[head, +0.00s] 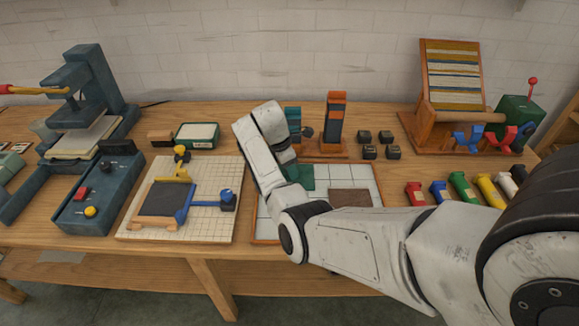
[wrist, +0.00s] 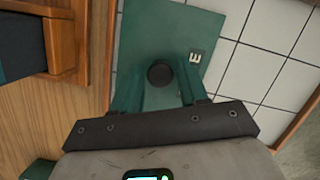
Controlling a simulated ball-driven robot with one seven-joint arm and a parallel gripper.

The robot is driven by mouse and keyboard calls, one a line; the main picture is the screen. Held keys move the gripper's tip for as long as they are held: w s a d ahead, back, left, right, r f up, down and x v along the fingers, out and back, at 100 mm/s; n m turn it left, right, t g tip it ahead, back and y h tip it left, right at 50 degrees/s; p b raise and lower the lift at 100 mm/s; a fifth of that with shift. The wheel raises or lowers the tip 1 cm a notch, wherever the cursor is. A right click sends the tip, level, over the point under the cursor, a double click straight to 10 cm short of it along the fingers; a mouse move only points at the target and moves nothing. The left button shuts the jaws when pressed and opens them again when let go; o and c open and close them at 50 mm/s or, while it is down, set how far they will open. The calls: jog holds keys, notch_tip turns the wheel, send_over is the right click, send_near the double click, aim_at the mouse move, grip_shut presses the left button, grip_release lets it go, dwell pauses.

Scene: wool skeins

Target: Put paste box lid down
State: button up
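In the head view the green lid (head: 301,176) shows partly behind my arm. My gripper (wrist: 160,88) has its green fingers on either side of the knob, with gaps visible between knob and fingers. In the head view my arm mostly hides the gripper. A green-rimmed box with a pale filling (head: 198,136) stands at the back left.
A brown rectangle (head: 350,198) lies on the same tray. Behind it stand an orange and dark upright stand (head: 336,118) and several small black blocks (head: 368,152). A cutting board (head: 190,225) with a blue and yellow jig lies left. Several coloured tubes (head: 462,187) are right.

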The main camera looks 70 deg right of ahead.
jog(key=shift+o, duration=1)
jog(key=v, duration=1.2)
jog(key=shift+b, duration=0.35)
